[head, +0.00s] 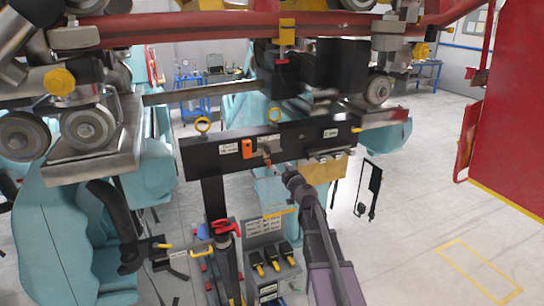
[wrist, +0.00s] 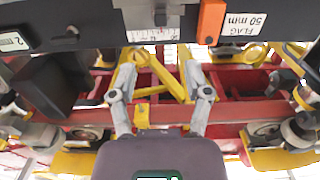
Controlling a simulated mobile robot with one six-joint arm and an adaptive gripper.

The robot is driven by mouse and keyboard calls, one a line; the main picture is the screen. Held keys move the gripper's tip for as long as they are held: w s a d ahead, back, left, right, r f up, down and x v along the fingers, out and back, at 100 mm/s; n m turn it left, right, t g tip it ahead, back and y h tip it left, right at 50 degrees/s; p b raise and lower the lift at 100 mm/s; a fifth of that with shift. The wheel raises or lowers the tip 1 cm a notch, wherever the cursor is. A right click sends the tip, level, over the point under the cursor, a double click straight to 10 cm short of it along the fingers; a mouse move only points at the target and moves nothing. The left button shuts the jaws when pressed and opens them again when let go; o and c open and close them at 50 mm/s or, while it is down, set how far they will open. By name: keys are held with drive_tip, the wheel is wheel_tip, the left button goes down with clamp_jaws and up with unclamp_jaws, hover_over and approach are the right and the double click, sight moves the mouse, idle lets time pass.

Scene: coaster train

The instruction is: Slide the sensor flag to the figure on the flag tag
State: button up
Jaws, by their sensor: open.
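A black beam (head: 195,160) crosses the middle of the head view. An orange upright block (head: 247,148) is on its face, beside a white flag tag (head: 228,148). In the wrist view the orange block (wrist: 211,20) stands at the right end of a pale scale (wrist: 150,34), and the tag (wrist: 243,22) reads "FLAG 50 mm". I cannot tell for sure which piece is the sensor flag. My gripper (wrist: 157,58) is open and empty, its fingers apart just below the beam. The scale's figures are too small to read.
Another label (wrist: 10,42) ending in "2 mm" and a black block (wrist: 47,85) are at left in the wrist view. Red track (head: 190,28) runs overhead. Open floor (head: 430,200) lies at right.

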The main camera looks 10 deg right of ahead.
sight(269, 152)
drive_tip(key=shift+a, duration=0.1)
idle(0.4)
drive_tip(key=w, duration=0.4)
drive_tip(key=w+a, duration=0.1)
drive_tip(key=w, duration=0.4)
drive_tip(key=w+a, duration=0.1)
drive_tip(key=w, duration=0.3)
drive_tip(key=shift+w, duration=0.15)
drive_tip(key=shift+d, duration=0.1)
drive_tip(key=shift+r, duration=0.1)
clamp_jaws()
